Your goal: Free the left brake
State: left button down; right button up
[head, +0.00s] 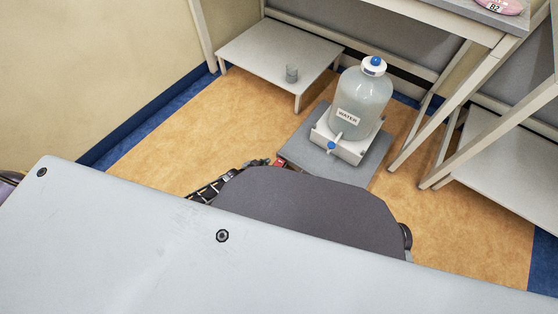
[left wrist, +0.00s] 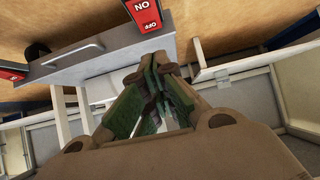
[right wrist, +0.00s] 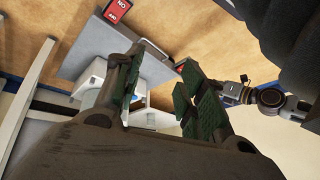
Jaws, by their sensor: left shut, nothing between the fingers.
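The left brake (left wrist: 143,14) is a red pedal marked ON and OFF on the grey platform's edge, seen upside down in the left wrist view. A second red pedal (left wrist: 10,72) sits at that view's left. My left gripper (left wrist: 160,66) is shut and empty, close to the left brake with no clear contact. In the head view the left gripper (head: 260,165) shows beside a small red part (head: 279,162), mostly hidden behind a dark grey shape. My right gripper (right wrist: 160,62) is open and empty over the platform (right wrist: 150,45); a red pedal (right wrist: 116,10) lies beyond it.
A water bottle (head: 362,100) with a blue cap stands on the platform (head: 378,163). White table legs (head: 440,105) stand to the right. Tan floor is clear at left.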

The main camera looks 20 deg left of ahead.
pick_arm(q)
jog(key=shift+w+d, duration=0.3)
jog(key=shift+w, duration=0.25)
pick_arm(e)
jog(key=shift+w+r, duration=0.2)
jog(key=shift+r, duration=0.35)
pick_arm(q)
jog(key=shift+b, duration=0.3)
pick_arm(e)
jog(key=shift+f, duration=0.1)
pick_arm(q)
jog(key=b, duration=0.6)
send_over(277, 164)
jog(key=shift+f, duration=2.95)
jog(key=shift+w+f+b, duration=0.15)
jog(key=shift+f+b, duration=0.55)
jog(key=shift+b, duration=0.1)
jog(key=shift+w+d+f+b, duration=0.15)
jog(key=shift+f+b, duration=0.65)
jog(key=shift+f, duration=0.4)
pick_arm(e)
notch_tip(277, 164, down, 12)
jog(key=a+t+y, duration=0.1)
jog(key=a+t, duration=0.1)
jog(key=shift+w+a+m+y, duration=0.25)
jog(key=shift+w+m+y, duration=0.05)
jog(key=shift+w+y, duration=0.15)
